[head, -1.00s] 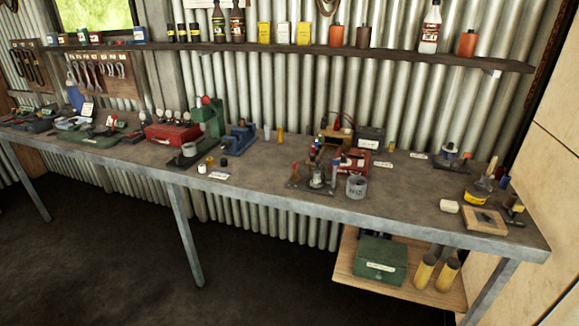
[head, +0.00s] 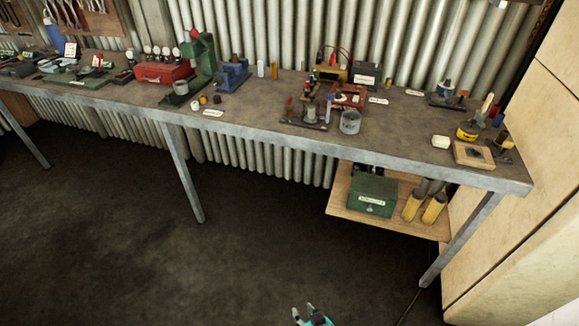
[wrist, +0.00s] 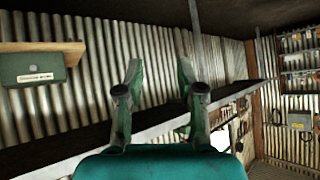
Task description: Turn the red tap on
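A small dark fitting stands on the bench in the head view, with a thin red upright part (head: 290,103) at its left end. This may be the red tap, but it is too small to tell, and its setting cannot be read. A grey metal cup (head: 350,122) stands just right of it. My gripper (head: 311,314) shows at the bottom edge of the head view, low and well in front of the bench. In the wrist view my gripper (wrist: 158,75) has its two fingers apart with nothing between them. No tap can be made out in the wrist view.
The long grey bench (head: 255,120) runs along the corrugated wall. A red case (head: 163,72) and a green press (head: 202,58) stand to the left. A green box (head: 372,195) sits on a low shelf. A pale cabinet (head: 540,170) closes the right side. The floor in front is clear.

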